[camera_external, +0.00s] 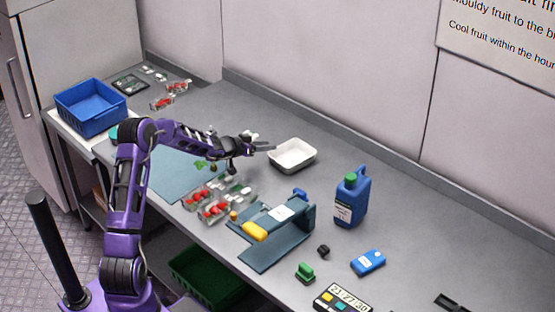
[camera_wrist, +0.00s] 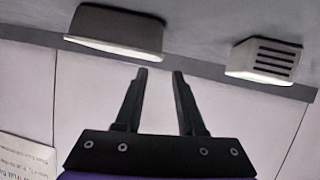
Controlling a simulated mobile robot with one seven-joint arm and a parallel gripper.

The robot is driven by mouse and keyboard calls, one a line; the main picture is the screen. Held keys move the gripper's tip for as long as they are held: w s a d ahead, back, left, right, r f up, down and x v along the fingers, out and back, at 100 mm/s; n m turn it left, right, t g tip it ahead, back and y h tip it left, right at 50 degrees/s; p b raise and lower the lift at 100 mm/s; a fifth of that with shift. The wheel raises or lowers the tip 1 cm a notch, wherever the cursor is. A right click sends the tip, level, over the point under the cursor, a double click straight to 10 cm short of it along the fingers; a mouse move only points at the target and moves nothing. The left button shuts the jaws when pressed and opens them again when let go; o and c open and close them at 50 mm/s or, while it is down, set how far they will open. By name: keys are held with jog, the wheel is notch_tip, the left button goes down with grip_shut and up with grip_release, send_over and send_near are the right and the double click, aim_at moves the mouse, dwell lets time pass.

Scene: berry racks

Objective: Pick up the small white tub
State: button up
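A white open tub (camera_external: 293,155) with a rounded rectangular rim stands on the grey counter, right of my gripper (camera_external: 268,148). In the wrist view, which appears upside down, a white tub (camera_wrist: 115,30) is at the upper left, beyond and to the left of my fingertips (camera_wrist: 160,72). My gripper's two dark fingers are apart with nothing between them. They point roughly sideways toward the tub's side in the outside view, apparently without touching it. A small white box with dark slots (camera_wrist: 263,60) is at the upper right of the wrist view.
Clear punnets of red berries (camera_external: 208,208) lie below my gripper. A blue mat (camera_external: 185,175), a dark teal stand (camera_external: 280,235) and a blue jug (camera_external: 350,200) are nearby. A blue crate (camera_external: 92,108) is at left. The counter behind the tub is clear.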

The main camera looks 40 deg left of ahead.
aim_at(292, 157)
jog(key=x, duration=0.2)
jog(key=shift+w+d+f, duration=0.1)
jog(key=shift+w+f, duration=0.05)
jog(key=shift+w, duration=0.2)
jog(key=shift+b+x, duration=0.3)
jog(key=shift+x, duration=2.25)
jog(key=shift+s+f, duration=0.1)
jog(key=shift+f, duration=0.05)
grip_shut()
